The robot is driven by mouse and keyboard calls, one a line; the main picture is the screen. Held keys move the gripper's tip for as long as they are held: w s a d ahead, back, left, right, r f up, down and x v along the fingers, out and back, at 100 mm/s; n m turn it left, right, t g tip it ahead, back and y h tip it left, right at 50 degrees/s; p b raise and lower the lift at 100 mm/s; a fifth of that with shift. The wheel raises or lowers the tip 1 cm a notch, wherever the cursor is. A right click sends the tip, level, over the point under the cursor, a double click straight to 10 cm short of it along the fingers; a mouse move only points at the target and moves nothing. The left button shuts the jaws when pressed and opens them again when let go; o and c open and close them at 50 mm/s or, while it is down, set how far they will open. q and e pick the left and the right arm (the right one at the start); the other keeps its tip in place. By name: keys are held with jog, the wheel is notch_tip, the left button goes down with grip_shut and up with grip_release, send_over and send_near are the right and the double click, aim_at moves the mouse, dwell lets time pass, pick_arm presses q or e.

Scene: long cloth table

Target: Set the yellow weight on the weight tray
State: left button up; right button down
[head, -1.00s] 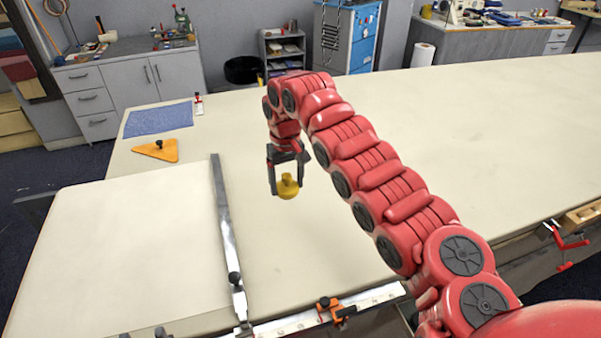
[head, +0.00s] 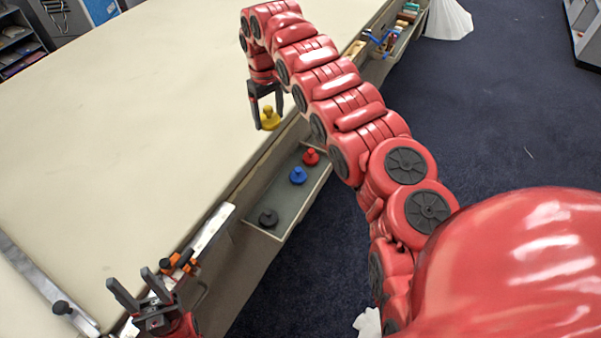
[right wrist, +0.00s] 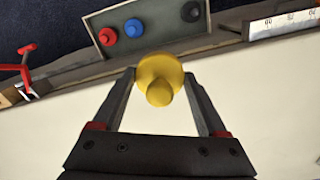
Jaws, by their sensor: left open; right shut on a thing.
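The yellow weight (head: 270,119) is held by my right gripper (head: 266,124), above the table near its front edge. In the right wrist view the weight (right wrist: 159,77) sits between the two fingers, with its knob toward the camera. The weight tray (head: 288,217) hangs along the table's side, lower and nearer than the weight. It holds a red weight (head: 311,157), a blue weight (head: 298,175) and a black weight (head: 268,218). The tray also shows in the right wrist view (right wrist: 160,28). My left gripper (head: 131,284) is open and empty at the lower left.
A metal ruler (head: 212,230) with an orange clamp (head: 180,262) lies along the front edge, left of the tray. A metal bar (head: 40,280) lies on the cloth table (head: 130,130). Another tray with tools (head: 392,40) hangs farther along. The tabletop's middle is clear.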

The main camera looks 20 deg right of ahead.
notch_tip(320, 180, down, 8)
jog(key=d+r+n+b, duration=0.1)
jog(key=d+n+b, duration=0.1)
jog(key=d+n, duration=0.15)
jog(key=n+b, duration=0.4)
jog(key=n, duration=0.6)
send_over(284, 199)
notch_tip(284, 199, down, 15)
jog(key=shift+m, duration=0.25)
notch_tip(284, 199, down, 5)
jog(key=shift+d+r+p, duration=0.1)
jog(key=shift+r+p, duration=0.05)
jog(key=shift+p, duration=0.55)
jog(key=shift+f, duration=2.45)
